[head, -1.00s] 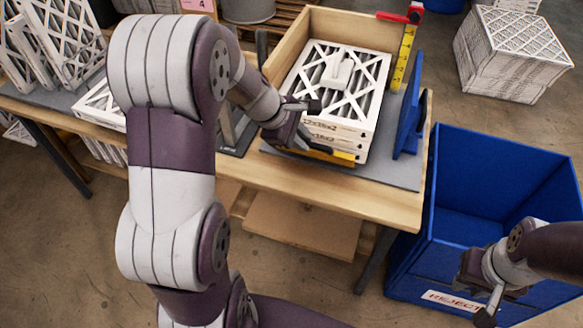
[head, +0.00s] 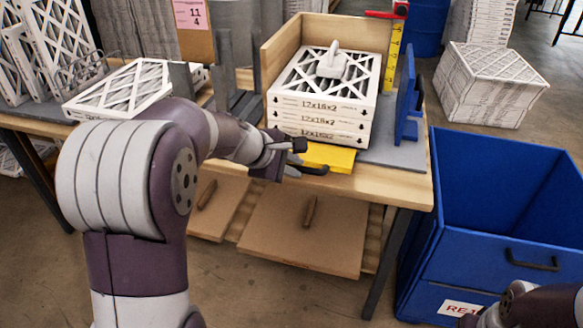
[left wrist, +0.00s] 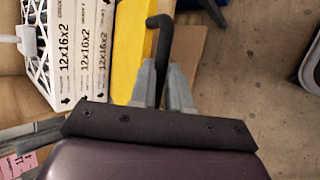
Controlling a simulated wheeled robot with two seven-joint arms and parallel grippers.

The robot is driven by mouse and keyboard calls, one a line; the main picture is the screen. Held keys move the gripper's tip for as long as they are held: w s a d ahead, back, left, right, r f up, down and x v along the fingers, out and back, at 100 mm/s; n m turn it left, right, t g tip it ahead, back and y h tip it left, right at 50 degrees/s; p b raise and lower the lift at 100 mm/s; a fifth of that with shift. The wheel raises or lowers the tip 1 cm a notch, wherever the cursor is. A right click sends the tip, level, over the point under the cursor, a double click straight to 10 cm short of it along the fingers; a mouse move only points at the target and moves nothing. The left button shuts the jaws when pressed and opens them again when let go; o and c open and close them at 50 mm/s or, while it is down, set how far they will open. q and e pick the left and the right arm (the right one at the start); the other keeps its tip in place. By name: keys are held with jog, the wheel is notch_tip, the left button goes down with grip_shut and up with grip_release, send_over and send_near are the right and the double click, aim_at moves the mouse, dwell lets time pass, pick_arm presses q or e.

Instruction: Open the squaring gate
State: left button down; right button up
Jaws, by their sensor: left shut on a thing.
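The squaring gate, a yellow panel (head: 330,158) with a black bar handle (head: 312,170), is at the front edge of the bench, before the filter stack (head: 322,112). It looks laid down flat rather than upright. My left gripper (head: 296,160) is shut on the handle. In the left wrist view the fingers (left wrist: 163,85) close around the black handle (left wrist: 161,45), beside the yellow panel (left wrist: 130,50). Part of the grip is hidden. My right arm shows at the bottom right corner of the head view, its fingers out of frame.
The stack sits in a wooden corner fence (head: 285,50) with a white-handled tool (head: 332,65) on top. A blue upright plate (head: 408,95) and a yellow ruler (head: 394,55) stand to its right. A blue reject bin (head: 500,170) stands right of the bench.

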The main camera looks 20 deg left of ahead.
pick_arm(q)
jog(key=shift+f, duration=0.15)
jog(key=c, duration=1.1)
grip_release()
jog(key=p+v, duration=0.2)
jog(key=v, duration=1)
jog(key=shift+s+a, duration=0.15)
jog(key=shift+s, duration=0.2)
